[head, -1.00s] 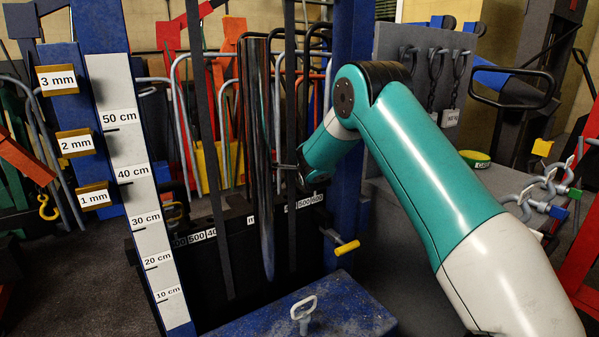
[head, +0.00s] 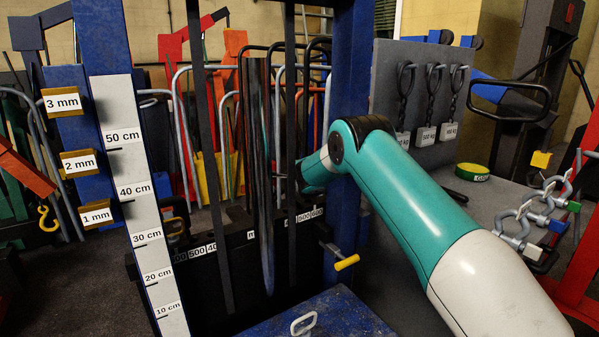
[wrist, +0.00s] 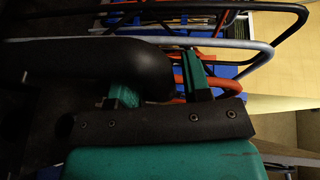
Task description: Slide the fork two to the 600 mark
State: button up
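The black fork carriage (head: 240,272) stands low between the blue mast posts. White number labels (head: 195,253) on it read about 500 and 40 at the left. More labels (head: 305,216) at the right read about 500 and 600. A shiny dark upright steel piece (head: 262,180), which looks like a fork, stands in front of the carriage; I cannot tell which fork it is. My gripper is hidden behind a mast bar in the head view. In the wrist view, my gripper (wrist: 162,86) shows two spaced teal fingers. A dark rounded bar (wrist: 90,70) covers part of the left finger; contact is unclear.
A yellow-tipped handle (head: 347,262) sticks out right of the carriage. A blue box (head: 330,312) with a white handle is in front. A white centimetre scale (head: 135,190) stands at the left.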

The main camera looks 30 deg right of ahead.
grip_shut()
jog(key=shift+d+f+b, duration=0.15)
jog(key=shift+d+b, duration=0.65)
jog(key=shift+b, duration=0.15)
jog(key=shift+d, duration=0.3)
jog(key=shift+d+r, duration=0.1)
jog(key=shift+r, duration=0.1)
jog(key=shift+o, duration=1.3)
grip_release()
jog(key=b+v, duration=0.3)
jog(key=v, duration=1.4)
jog(key=shift+s, duration=0.2)
jog(key=shift+r, duration=0.2)
